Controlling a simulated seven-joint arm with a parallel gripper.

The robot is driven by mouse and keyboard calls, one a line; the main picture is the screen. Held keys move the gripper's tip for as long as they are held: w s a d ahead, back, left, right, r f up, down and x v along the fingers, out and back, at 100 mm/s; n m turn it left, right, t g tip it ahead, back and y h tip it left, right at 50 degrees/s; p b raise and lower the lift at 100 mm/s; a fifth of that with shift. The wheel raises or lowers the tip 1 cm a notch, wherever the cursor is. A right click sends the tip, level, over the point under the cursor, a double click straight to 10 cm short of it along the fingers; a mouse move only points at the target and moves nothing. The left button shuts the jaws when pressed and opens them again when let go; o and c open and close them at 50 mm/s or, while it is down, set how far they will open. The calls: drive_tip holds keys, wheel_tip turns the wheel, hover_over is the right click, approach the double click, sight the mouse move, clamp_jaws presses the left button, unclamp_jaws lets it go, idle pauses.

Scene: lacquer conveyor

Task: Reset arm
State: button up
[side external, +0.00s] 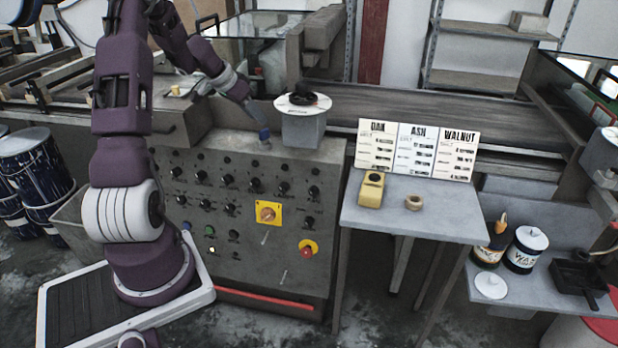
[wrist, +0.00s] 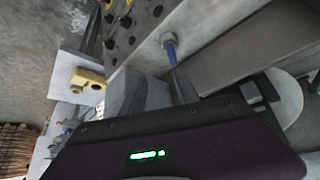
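My gripper (side external: 256,113) is low over the top of the grey control panel (side external: 185,240), pointing down to the right. Just below its tip is a small blue part (side external: 264,134) on a grey round base. In the wrist view the blue part (wrist: 170,52) stands in line with my grey gripper end (wrist: 184,86). I cannot tell whether they touch. My fingers are too small and partly hidden behind the dark wrist housing, so their opening does not show.
A grey box with a white round plate (side external: 290,108) stands right of my gripper. A table (side external: 425,218) holds a yellow device (side external: 371,190), a tan ring (side external: 413,203) and OAK, ASH and WALNUT cards (side external: 416,150). Cans (side external: 524,250) stand farther right. The conveyor (side external: 440,115) runs behind.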

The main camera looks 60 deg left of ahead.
drive_tip(key=d+r+m+h, duration=0.2)
drive_tip(key=d+r, duration=0.3)
drive_tip(key=d, duration=0.6)
drive_tip(key=d+r+m+h, duration=0.1)
drive_tip(key=d+r+m, duration=0.3)
drive_tip(key=d, duration=0.7)
drive_tip(key=s+d+r+n+g, duration=0.1)
drive_tip(key=s+d+r, duration=0.2)
drive_tip(key=d, duration=0.4)
drive_tip(key=s+d+r+n+g, duration=0.1)
drive_tip(key=s+d+r, duration=0.15)
drive_tip(key=d, duration=0.35)
drive_tip(key=s+d+n+y, duration=0.1)
drive_tip(key=s+d, duration=0.2)
drive_tip(key=s, duration=0.4)
drive_tip(key=s+d+f+t, duration=0.1)
drive_tip(key=s+d, duration=0.2)
drive_tip(key=s, duration=0.4)
drive_tip(key=shift+s+d+n+y, duration=0.35)
drive_tip(key=shift+n+y, duration=0.05)
drive_tip(key=shift+o, duration=0.2)
